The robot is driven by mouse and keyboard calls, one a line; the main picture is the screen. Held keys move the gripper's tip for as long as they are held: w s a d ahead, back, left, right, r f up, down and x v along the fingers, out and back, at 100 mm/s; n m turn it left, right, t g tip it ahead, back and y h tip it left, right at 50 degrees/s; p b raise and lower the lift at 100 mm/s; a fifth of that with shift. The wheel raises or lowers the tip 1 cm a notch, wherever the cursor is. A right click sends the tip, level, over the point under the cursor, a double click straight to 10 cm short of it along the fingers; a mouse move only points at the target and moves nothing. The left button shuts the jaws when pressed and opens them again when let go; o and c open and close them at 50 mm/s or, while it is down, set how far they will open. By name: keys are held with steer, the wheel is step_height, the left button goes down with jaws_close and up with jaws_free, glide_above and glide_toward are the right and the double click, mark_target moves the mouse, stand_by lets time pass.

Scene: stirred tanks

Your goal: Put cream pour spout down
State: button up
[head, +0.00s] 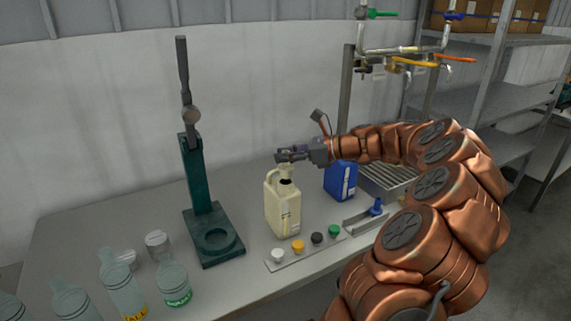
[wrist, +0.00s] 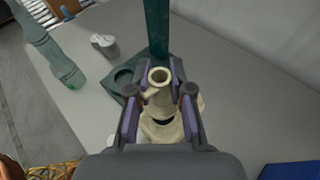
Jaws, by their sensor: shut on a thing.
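The cream pour spout (wrist: 160,76) is between the two fingers of my gripper (wrist: 158,108) in the wrist view, its round open end facing the camera. My gripper (head: 292,154) is shut on it, just above the cream jug (head: 283,212) in the head view. The jug stands upright on the bench, with a dark mouth showing near its top. The jug's top also shows below the spout in the wrist view (wrist: 163,132). I cannot tell whether the spout touches the jug.
A blue jug (head: 341,181) stands to the right. A strip with several coloured caps (head: 298,247) lies in front, beside a tray with a blue spout (head: 376,207). A green press stand (head: 213,237) is at left, and several clear bottles (head: 120,285) stand front left.

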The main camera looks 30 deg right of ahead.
mark_target(290, 166)
steer(key=shift+w+f+p, duration=0.1)
steer(key=shift+f+p, duration=0.4)
steer(key=shift+f, duration=1.3)
steer(key=shift+f, duration=0.35)
steer(key=o, duration=0.8)
steer(key=shift+d+r, duration=0.15)
steer(key=shift+r, duration=0.25)
steer(key=b+v, duration=0.2)
steer(key=v, duration=1)
